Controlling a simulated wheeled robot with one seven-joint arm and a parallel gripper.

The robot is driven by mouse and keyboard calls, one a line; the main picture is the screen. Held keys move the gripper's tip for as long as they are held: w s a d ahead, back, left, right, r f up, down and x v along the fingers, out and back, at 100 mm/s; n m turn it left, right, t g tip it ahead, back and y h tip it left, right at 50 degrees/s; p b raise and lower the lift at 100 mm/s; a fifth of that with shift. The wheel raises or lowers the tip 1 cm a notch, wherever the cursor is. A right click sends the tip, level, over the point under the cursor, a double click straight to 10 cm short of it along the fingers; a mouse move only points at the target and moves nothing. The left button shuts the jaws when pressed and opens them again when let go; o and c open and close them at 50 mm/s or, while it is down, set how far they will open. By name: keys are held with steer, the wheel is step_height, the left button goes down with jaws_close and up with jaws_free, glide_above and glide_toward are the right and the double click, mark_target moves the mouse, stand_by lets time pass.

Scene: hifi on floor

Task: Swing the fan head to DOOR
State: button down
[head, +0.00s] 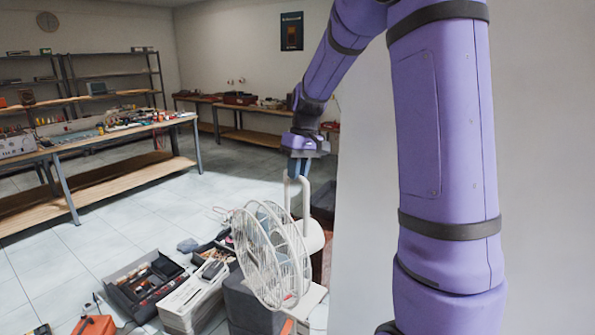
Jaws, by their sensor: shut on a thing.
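A white fan stands low in the middle of the head view. Its round wire-caged head (262,262) faces left and toward the camera, with a white motor housing (314,238) behind the cage. A white looped handle (306,205) rises from the top of the fan. My gripper (299,170) points down from above and is shut on the upper part of this handle. The fan's lower part is partly hidden behind its cage. I see no readable DOOR marking in this view.
A dark grey box (245,305) stands beside the fan. An open toolbox (146,284), a stack of pale boxes (190,300) and an orange case (94,326) lie to its left. A workbench (110,135) stands further left. Tiled floor (140,225) between is clear.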

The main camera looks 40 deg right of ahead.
steer(key=n, duration=0.5)
steer(key=shift+w+g, duration=0.15)
steer(key=shift+g, duration=0.25)
stand_by(0.3)
steer(key=c, duration=1.1)
jaws_free()
steer(key=v, duration=1.1)
